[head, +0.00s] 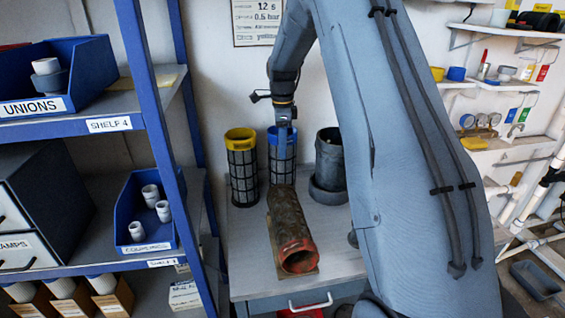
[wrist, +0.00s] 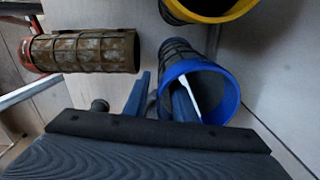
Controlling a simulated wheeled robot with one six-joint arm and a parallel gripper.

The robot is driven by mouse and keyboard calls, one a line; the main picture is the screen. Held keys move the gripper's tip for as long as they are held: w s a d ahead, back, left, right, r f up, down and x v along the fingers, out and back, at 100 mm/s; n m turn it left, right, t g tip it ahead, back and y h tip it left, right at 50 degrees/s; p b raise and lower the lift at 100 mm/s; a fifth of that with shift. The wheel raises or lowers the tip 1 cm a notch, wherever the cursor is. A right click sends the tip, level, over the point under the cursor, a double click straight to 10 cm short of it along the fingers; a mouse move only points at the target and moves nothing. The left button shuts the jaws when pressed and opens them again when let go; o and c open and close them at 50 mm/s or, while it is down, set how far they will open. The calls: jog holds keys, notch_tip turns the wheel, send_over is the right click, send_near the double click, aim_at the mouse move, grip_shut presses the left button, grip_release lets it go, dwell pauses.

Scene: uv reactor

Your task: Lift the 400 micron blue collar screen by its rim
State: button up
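The blue collar screen (head: 281,160) stands upright on the bench, a dark mesh cylinder with a blue collar. In the wrist view its blue collar (wrist: 228,96) opens toward the camera. My gripper (head: 284,128) points down at the collar from above. In the wrist view my gripper (wrist: 164,78) has one finger inside the collar and the other outside, with the left part of the rim between them. A gap shows between the outer finger and the rim, so the fingers look open. The 400 micron marking cannot be read.
A yellow collar screen (head: 241,168) stands close on the left. A dark grey housing (head: 329,165) stands on the right. A brown-stained screen with a red collar (head: 290,234) lies in front on the bench (head: 246,262). A blue shelf post (head: 150,100) rises at left.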

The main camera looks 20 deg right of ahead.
jog(key=shift+f, duration=0.2)
grip_shut()
dwell(1.3)
